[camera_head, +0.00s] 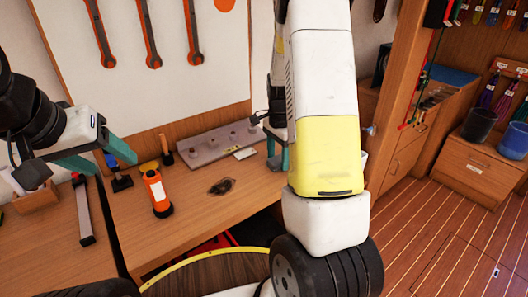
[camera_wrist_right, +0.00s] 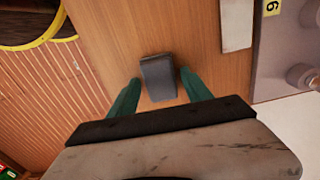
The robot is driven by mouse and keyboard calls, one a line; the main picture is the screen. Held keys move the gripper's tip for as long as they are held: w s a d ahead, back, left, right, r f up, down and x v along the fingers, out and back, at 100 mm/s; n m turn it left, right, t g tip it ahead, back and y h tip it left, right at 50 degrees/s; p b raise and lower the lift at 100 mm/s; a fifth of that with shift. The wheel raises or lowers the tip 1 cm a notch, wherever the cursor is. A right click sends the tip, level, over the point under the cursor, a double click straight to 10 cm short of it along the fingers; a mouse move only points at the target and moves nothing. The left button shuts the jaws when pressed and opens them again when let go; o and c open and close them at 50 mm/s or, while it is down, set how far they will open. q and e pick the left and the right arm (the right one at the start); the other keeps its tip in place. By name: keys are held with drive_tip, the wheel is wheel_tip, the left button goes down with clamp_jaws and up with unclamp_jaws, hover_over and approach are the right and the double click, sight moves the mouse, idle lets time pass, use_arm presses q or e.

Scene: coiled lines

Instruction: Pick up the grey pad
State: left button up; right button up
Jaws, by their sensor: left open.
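The grey pad (camera_wrist_right: 158,78) is a small dark grey block on the wooden bench top. In the right wrist view it lies between the two green fingertips of my right gripper (camera_wrist_right: 160,77), with narrow gaps showing at both sides. The fingers stand apart; I cannot tell their height above the bench. In the head view my right gripper (camera_head: 277,150) is partly hidden behind my arm, and I cannot make out the pad there. My left gripper (camera_head: 113,166) is open and empty above the left part of the bench.
An orange bottle (camera_head: 157,193) and a dark coiled item (camera_head: 222,186) sit on the bench (camera_head: 190,225). A grey rail with knobs (camera_head: 215,143) runs along the back, with a white card (camera_head: 245,153) before it. A yellow-rimmed round top (camera_head: 205,272) is near the front.

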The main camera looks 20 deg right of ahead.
sight(277, 159)
drive_tip(key=c, duration=1.1)
drive_tip(key=shift+o, duration=0.2)
drive_tip(key=shift+r, duration=0.4)
wheel_tip(277, 159, up, 3)
drive_tip(key=shift+s+a, duration=0.15)
drive_tip(key=s+a, duration=0.3)
drive_tip(key=s, duration=0.1)
drive_tip(key=s+a, duration=0.3)
drive_tip(key=s, duration=0.1)
drive_tip(key=s+a+r, duration=0.1)
drive_tip(key=s+a, duration=0.2)
drive_tip(key=s, duration=0.2)
drive_tip(key=shift+r, duration=0.1)
